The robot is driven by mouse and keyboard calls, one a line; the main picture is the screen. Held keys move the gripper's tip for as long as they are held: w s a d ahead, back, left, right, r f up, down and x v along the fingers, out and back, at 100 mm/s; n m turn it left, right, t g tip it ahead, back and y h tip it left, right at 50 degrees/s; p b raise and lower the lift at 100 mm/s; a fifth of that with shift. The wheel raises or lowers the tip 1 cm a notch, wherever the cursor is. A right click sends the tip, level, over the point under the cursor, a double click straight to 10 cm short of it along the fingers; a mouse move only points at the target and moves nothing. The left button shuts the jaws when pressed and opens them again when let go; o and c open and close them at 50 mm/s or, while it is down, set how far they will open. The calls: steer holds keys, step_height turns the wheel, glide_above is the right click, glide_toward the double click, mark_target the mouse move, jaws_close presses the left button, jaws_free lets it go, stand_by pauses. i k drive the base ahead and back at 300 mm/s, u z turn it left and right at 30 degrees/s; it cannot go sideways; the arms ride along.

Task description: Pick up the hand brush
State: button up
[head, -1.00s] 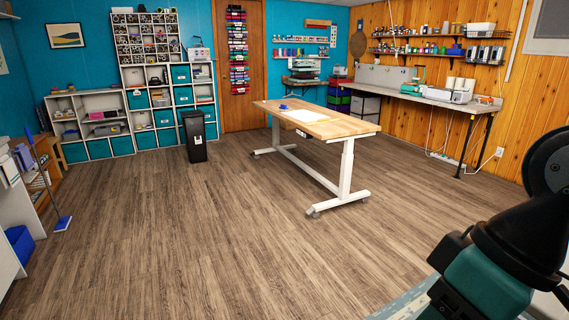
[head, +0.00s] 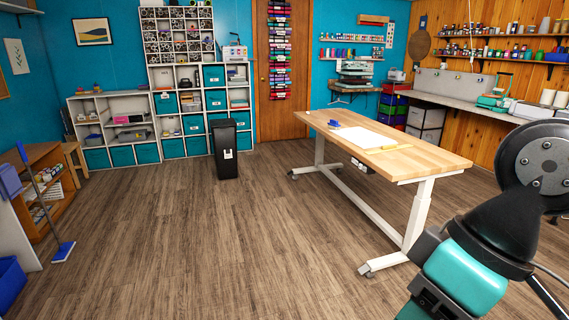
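I cannot make out a hand brush for certain in the head view. A small blue object (head: 334,123) lies at the far left end of the wooden-topped table (head: 437,160); it is too small to tell what it is. A long-handled blue broom or mop (head: 63,250) stands at the left, its head on the floor. My teal and black arm shows at the lower right, but my gripper is not in view.
White paper (head: 362,138) and a yellow strip (head: 389,148) lie on the table. A black bin (head: 227,150) stands before white cube shelves (head: 185,70). A blue bin (head: 10,281) is at the lower left. The floor left of the table is clear.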

mark_target(333, 124)
steer(key=u, duration=0.1)
steer(key=i, duration=4.15)
steer(key=z, duration=0.15)
steer(key=i, duration=1.45)
steer(key=z, duration=0.1)
